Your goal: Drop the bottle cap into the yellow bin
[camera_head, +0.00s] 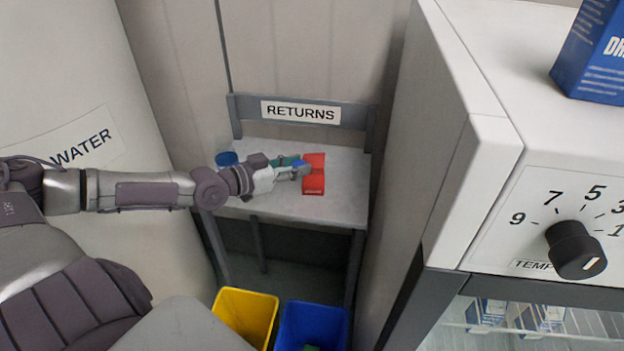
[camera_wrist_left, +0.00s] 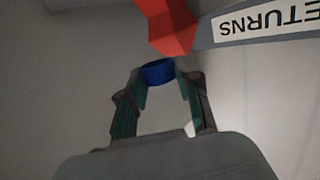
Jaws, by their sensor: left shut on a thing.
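My left gripper (camera_head: 302,168) reaches in from the left over the small returns table. In the left wrist view its two fingertips (camera_wrist_left: 158,76) are closed around a small, round blue bottle cap (camera_wrist_left: 158,70). The yellow bin (camera_head: 245,292) stands on the floor below and in front of the table, away from the gripper. Its inside looks empty where it shows. My right gripper is not in view.
The returns table (camera_head: 338,208) holds the red object (camera_head: 313,184) and a blue round item (camera_head: 227,158) behind my arm. A blue bin (camera_head: 336,325) with something green inside stands right of the yellow bin. A white appliance (camera_head: 470,200) stands at the right.

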